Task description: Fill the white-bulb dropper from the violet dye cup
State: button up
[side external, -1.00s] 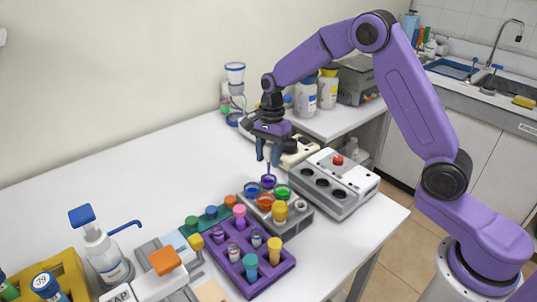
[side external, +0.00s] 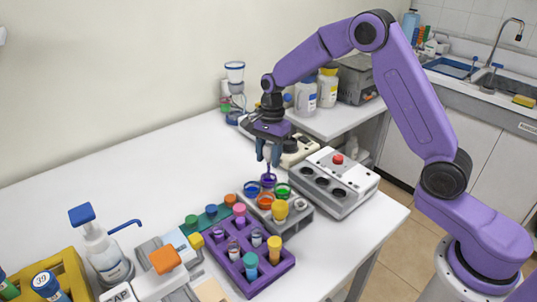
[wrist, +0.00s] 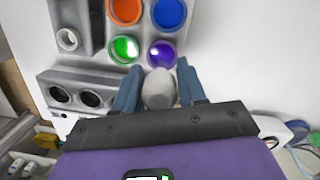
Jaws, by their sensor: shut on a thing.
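My gripper (side external: 268,160) points down over the dye cups, its two blue fingers on either side of the dropper's white bulb. In the wrist view the white bulb (wrist: 158,88) sits between the fingers, which are shut on it. The dropper's thin stem points down to the violet dye cup (side external: 268,181); the tip is too small to see clearly, but it appears to be inside the cup. The violet cup also shows in the wrist view (wrist: 162,54), just beyond the bulb.
Blue (side external: 251,188), orange (side external: 265,201) and green (side external: 283,190) dye cups stand close around the violet one. A purple rack (side external: 285,266) with vials is in front. A grey box with a red button (side external: 337,159) stands close on the right. The table behind left is clear.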

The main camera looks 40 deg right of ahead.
aim_at(268, 165)
jog(key=shift+f, duration=1.9)
dwell(1.0)
dwell(0.6)
jog(key=o, duration=0.6)
jog(key=shift+r, duration=0.1)
dwell(0.6)
jog(key=shift+r, duration=2.75)
